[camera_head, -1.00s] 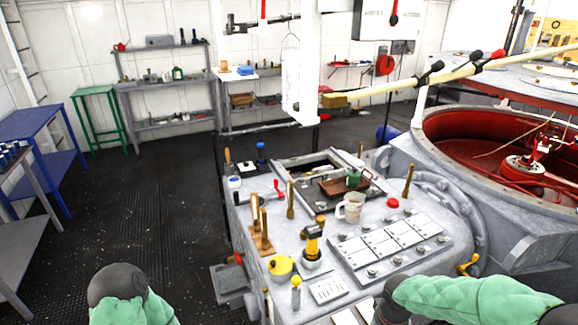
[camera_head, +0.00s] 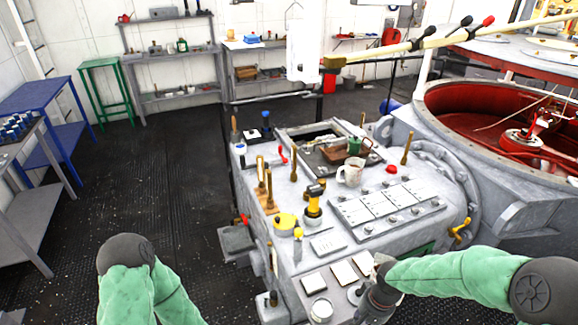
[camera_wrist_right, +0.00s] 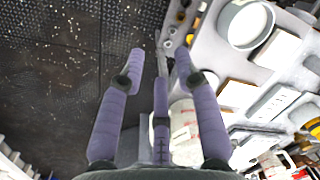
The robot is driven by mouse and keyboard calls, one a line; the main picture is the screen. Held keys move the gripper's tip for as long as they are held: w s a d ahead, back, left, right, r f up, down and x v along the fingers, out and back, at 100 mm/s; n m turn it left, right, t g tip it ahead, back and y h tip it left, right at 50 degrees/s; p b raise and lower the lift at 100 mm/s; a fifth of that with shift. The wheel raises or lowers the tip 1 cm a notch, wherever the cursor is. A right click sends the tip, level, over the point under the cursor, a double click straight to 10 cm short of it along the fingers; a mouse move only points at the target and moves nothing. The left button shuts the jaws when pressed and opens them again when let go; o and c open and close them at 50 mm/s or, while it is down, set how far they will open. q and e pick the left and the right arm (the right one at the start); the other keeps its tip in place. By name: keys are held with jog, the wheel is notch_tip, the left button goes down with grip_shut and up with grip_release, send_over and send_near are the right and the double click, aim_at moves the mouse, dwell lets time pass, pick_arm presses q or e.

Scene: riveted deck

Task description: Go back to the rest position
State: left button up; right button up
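My right gripper (camera_head: 372,302) hangs low at the right, over the near end of the grey machine top (camera_head: 375,233). In the right wrist view its purple-grey fingers (camera_wrist_right: 160,58) are spread apart, with nothing visibly gripped. A whitish object with red marks (camera_wrist_right: 185,125) shows behind the fingers; I cannot tell its distance. My left arm shows only as a green-sleeved, bent part at the bottom left. My left gripper is out of view.
The machine top carries a mug (camera_head: 350,173), a brown tray (camera_head: 345,153), brass handles, a yellow pot (camera_head: 285,222) and a white can (camera_head: 321,310). A grey table (camera_head: 40,205) and blue table (camera_head: 50,92) stand left. The dark floor between is open.

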jog(key=s+a+f+y, duration=0.1)
jog(key=s+a+f, duration=0.4)
jog(key=f, duration=0.4)
jog(key=s+a+f+n+y, duration=0.1)
jog(key=s+a+f, duration=0.4)
jog(key=f, duration=0.3)
jog(key=shift+s+a+f+t+y, duration=0.3)
jog(key=shift+s+a+f, duration=0.1)
jog(key=shift+a, duration=0.25)
